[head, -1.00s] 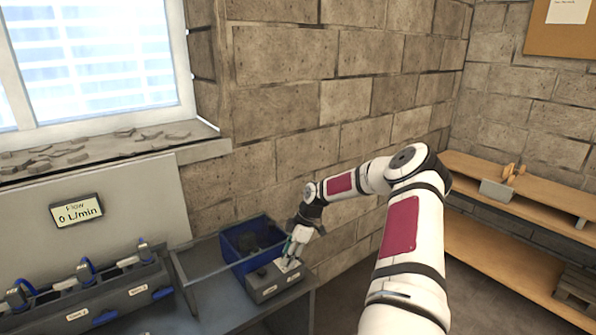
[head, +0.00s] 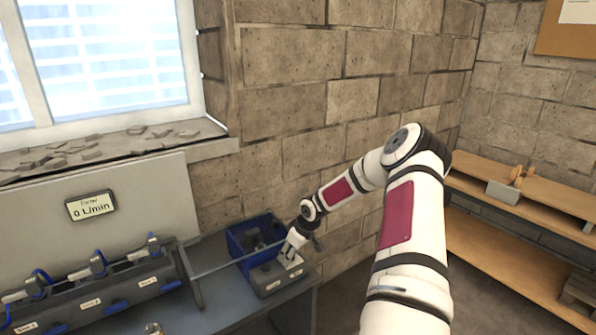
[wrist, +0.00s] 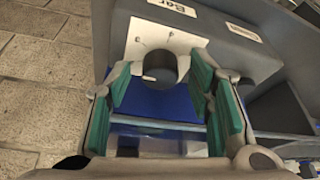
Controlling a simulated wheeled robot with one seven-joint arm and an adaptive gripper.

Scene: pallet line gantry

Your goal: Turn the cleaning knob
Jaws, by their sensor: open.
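A small grey control box (head: 272,285) stands at the right end of the bench. A dark round knob (wrist: 176,70) sits on a pale marked plate (wrist: 145,42) on this box in the wrist view. A label starting "Bar" (wrist: 172,6) is beside the plate; a second label (wrist: 244,33) is too small to read surely, so I cannot tell which knob is the cleaning one. My gripper (wrist: 163,88) is open, with its teal finger pads on either side of the knob; contact is not clear. In the head view my gripper (head: 292,256) is at the box and hides this knob.
A blue bin (head: 240,240) with dark contents stands behind the box, close to my gripper. A grey rail (head: 222,265) runs left of it. A manifold with blue-handled valves (head: 95,285) fills the left. A display (head: 90,205) reads 0 L/min. The brick wall (head: 290,150) is behind.

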